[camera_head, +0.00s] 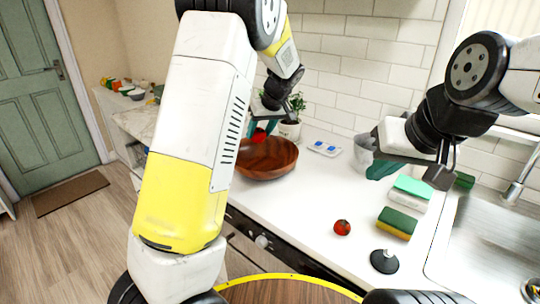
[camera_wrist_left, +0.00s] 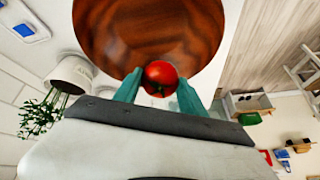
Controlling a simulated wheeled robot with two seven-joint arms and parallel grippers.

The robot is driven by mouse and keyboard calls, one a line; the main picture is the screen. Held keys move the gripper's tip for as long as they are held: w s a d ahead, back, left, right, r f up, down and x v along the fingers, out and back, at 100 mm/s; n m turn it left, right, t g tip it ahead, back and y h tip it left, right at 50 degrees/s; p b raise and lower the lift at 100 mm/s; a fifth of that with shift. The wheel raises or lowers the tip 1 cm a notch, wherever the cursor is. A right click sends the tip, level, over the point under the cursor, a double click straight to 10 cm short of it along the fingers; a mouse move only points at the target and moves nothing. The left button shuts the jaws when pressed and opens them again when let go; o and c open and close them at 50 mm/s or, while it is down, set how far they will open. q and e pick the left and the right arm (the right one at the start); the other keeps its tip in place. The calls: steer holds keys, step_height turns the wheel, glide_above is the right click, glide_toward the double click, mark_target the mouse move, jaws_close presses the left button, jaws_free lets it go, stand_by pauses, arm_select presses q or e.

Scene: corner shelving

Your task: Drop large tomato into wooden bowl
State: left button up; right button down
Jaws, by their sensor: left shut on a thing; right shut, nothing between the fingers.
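A large red tomato (camera_head: 259,136) is held between the teal fingers of my left gripper (camera_head: 260,129). In the left wrist view the tomato (camera_wrist_left: 160,76) shows between the two fingertips (camera_wrist_left: 159,90), with the wooden bowl (camera_wrist_left: 150,25) behind it. In the head view the round brown bowl (camera_head: 267,160) stands on the white counter, and the tomato is at its far rim, seemingly above it. My right gripper (camera_head: 380,170) is shut and empty over the counter at the right, its teal fingers partly hidden by the wrist.
A smaller red tomato (camera_head: 342,227) lies on the counter (camera_head: 300,215). Sponges (camera_head: 397,222), a black stopper-like item (camera_head: 384,261) and the sink (camera_head: 480,250) are at the right. A potted plant (camera_head: 290,130), a grey cup (camera_head: 363,150) and a blue-and-white item (camera_head: 324,148) stand behind.

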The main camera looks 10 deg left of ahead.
arm_select(q)
steer(key=shift+f, duration=0.35)
steer(key=o, duration=1.5)
steer(key=shift+c, duration=0.2)
steer(key=v, duration=0.8)
steer(key=s+a+r+m+h, duration=0.1)
steer(key=s+m+h, duration=0.1)
steer(key=s, duration=0.8)
steer(key=s+a+r+m+t+h, duration=0.1)
steer(key=s+m+h, duration=0.1)
steer(key=s, duration=0.9)
steer(key=s+a+r+m+t+h, duration=0.1)
steer(key=s+a+r+m+h, duration=0.1)
steer(key=s, duration=0.8)
steer(key=shift+s+m, duration=0.25)
steer(key=shift+m, duration=0.15)
